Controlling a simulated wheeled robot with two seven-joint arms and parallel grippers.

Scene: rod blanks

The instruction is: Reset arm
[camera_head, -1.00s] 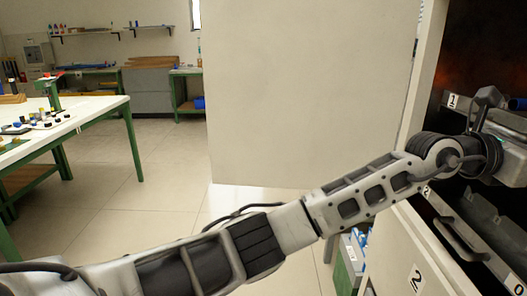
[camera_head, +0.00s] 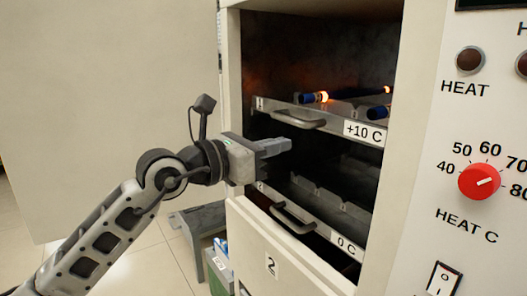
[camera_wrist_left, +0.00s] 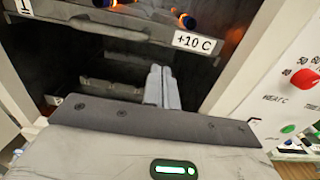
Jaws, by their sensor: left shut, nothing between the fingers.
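My left gripper (camera_head: 284,147) is shut and empty, its fingers pressed together and pointing to the right in the head view. It is in front of the open heating cabinet, between the upper shelf (camera_head: 353,131) marked +10 C and the lower shelf (camera_head: 318,228) marked 0 C. In the left wrist view the closed fingers (camera_wrist_left: 162,88) point toward the dark gap under the upper shelf. I cannot tell whether the tips are inside the opening. My right gripper is in neither view.
Blue rods (camera_head: 312,98) with glowing orange ends lie on the upper shelf. Shelf handles (camera_head: 298,119) stick out at the front. The open cabinet door (camera_head: 110,100) fills the left. A red heat dial (camera_head: 479,181) is on the right panel. A drawer front marked 2 (camera_head: 275,262) is below.

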